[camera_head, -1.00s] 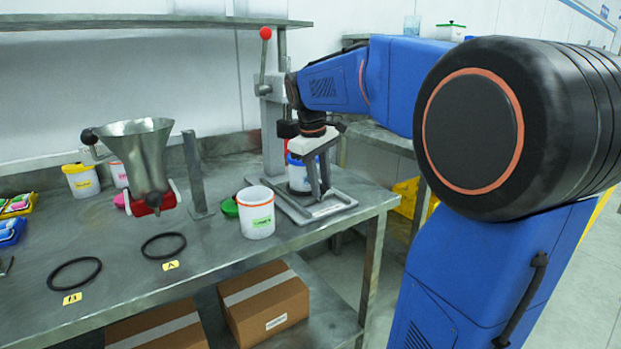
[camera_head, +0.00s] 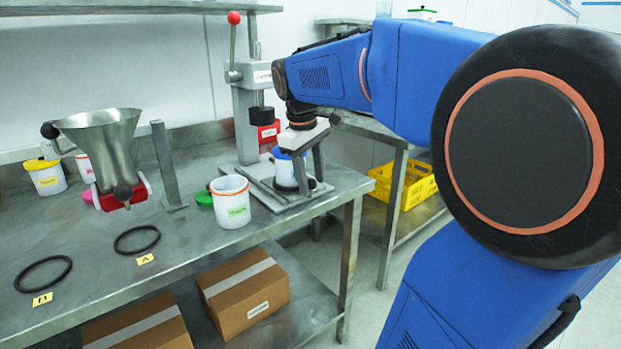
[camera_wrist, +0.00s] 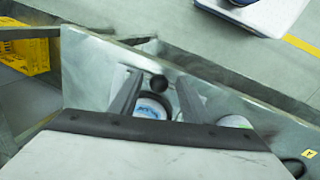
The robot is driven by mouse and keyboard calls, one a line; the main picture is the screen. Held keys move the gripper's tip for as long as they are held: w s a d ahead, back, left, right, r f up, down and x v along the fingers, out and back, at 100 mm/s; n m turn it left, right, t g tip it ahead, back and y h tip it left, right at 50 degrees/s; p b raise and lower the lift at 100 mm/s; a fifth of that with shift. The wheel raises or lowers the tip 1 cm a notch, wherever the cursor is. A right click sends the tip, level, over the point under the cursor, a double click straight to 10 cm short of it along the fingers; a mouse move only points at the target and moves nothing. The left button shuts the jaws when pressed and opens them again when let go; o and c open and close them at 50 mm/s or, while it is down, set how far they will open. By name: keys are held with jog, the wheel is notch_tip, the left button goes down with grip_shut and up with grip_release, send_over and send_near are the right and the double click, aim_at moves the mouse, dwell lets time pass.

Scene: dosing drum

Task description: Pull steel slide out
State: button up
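The steel slide (camera_head: 268,196) appears to be the flat metal plate in the base of the lever press; its exact outline is hard to tell. A small black knob (camera_wrist: 159,83) shows between my fingertips in the wrist view, apart from both fingers. A white jar with a blue rim (camera_head: 287,172) stands on the press base, partly hidden by my gripper. My gripper (camera_head: 313,178) points down at the right front of the press base, beside the jar. Its two fingers are apart in the wrist view (camera_wrist: 158,85), with nothing clasped between them.
The lever press (camera_head: 245,115) rises behind the jar. A white tub with an orange rim (camera_head: 231,208) stands close left of the base. A funnel hopper (camera_head: 105,150) and black rings (camera_head: 137,239) are further left. A yellow crate (camera_head: 405,185) sits right, beyond the bench edge.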

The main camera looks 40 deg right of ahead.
jog(key=a+r, duration=0.3)
jog(key=r, duration=1.4)
jog(key=shift+s+a, duration=0.15)
jog(key=shift+s, duration=0.2)
jog(key=s+a+f+m+t, duration=0.1)
jog(key=s+a+f, duration=0.3)
jog(key=f, duration=0.6)
jog(key=s+a+f+t+y, duration=0.1)
jog(key=s+a+f, duration=0.3)
jog(key=f, duration=0.6)
jog(key=s+a+f+m+t+y, duration=0.1)
jog(key=s+a+f, duration=0.3)
jog(key=s+f, duration=0.4)
notch_tip(320, 180, down, 3)
jog(key=shift+a+f+m+t, duration=0.1)
jog(key=shift+a+m+t, duration=0.2)
jog(key=shift+t, duration=0.4)
